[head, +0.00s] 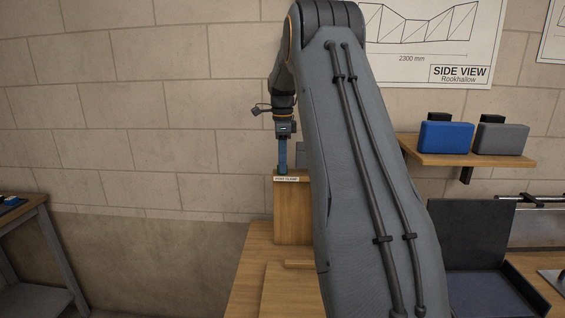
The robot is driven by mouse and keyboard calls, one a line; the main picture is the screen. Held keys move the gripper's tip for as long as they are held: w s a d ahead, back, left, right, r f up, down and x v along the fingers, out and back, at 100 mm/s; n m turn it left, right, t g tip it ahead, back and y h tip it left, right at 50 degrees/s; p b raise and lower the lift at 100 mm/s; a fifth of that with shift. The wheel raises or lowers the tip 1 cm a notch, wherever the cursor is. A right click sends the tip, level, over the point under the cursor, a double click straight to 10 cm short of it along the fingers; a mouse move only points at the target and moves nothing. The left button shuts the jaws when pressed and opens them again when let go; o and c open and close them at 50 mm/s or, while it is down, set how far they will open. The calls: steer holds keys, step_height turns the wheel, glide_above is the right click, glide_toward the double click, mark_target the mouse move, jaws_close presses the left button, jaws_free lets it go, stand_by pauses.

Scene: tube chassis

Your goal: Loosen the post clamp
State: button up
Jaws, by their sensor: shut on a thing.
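A wooden stand (292,215) rises from the bench. A small white label (286,179) sits on its upper front edge; the lettering is too small to read surely. A narrow blue upright piece (282,155) stands at the top of the stand, above the label, and looks like the clamp's handle. My gripper (283,136) points straight down and is shut on the upper end of this blue piece. The finger contact is small and dark. My own arm covers the area right of the stand, so the rest of the clamp there is hidden.
The wooden bench (250,275) extends below the stand. A wall shelf (470,159) at right holds a blue case (446,137) and a grey case (500,139). A dark open box (478,245) stands at lower right. A side table (25,215) is at far left.

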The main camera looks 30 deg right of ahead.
steer(key=shift+n, duration=0.3)
steer(key=n, duration=0.5)
steer(key=shift+r, duration=0.1)
steer(key=n, duration=0.6)
steer(key=shift+n, duration=0.4)
steer(key=n, duration=0.5)
steer(key=shift+w, duration=0.1)
steer(key=n+p, duration=0.1)
steer(key=n, duration=0.5)
steer(key=shift+n, duration=0.4)
steer(key=o, duration=1)
steer(key=shift+o, duration=0.2)
